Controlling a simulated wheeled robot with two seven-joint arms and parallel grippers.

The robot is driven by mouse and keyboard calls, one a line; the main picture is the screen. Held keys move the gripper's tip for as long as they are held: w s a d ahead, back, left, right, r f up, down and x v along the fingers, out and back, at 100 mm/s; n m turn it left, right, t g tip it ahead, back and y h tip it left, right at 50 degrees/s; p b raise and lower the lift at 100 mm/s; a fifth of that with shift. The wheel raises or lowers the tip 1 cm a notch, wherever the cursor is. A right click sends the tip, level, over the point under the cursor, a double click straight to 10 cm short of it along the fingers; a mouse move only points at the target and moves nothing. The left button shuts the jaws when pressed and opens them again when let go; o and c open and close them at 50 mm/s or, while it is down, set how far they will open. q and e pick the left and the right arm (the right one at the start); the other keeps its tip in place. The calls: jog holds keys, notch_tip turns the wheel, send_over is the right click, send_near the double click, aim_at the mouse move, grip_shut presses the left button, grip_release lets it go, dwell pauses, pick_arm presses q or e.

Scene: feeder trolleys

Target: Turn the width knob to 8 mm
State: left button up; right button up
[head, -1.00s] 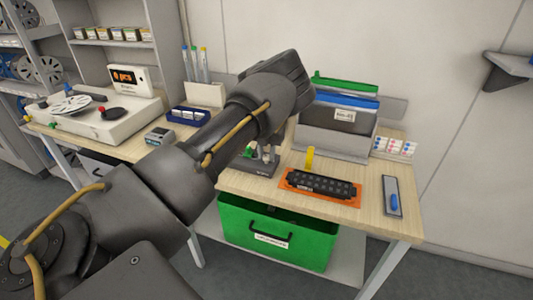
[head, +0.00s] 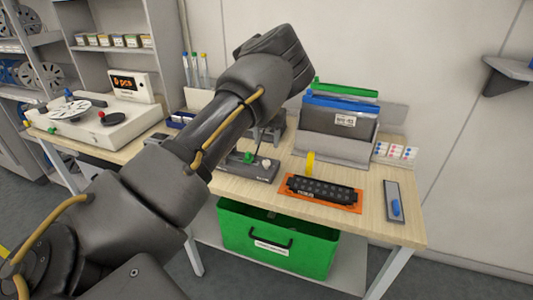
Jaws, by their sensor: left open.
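A low dark grey fixture (head: 248,170) lies on the bench at the middle, partly behind my left arm. It carries a green knob (head: 248,157) and a pale grey knob (head: 266,162). I cannot tell from this view which is the width knob, nor read any mm marking or pointer. My left gripper (head: 268,134) hangs just behind and above the fixture, mostly hidden by my forearm. It is open, and no contact with a knob can be seen. My right gripper is not in view.
A black strip-shaped part sits on an orange mat (head: 348,207) right of the fixture. A grey file holder (head: 333,147) stands behind. A grey plate with a blue piece (head: 395,206) lies at the right edge. A green crate (head: 276,240) sits below. A reel counter (head: 105,122) stands left.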

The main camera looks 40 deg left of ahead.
pick_arm(q)
jog(key=shift+r, duration=1.5)
jog(key=shift+f, duration=0.1)
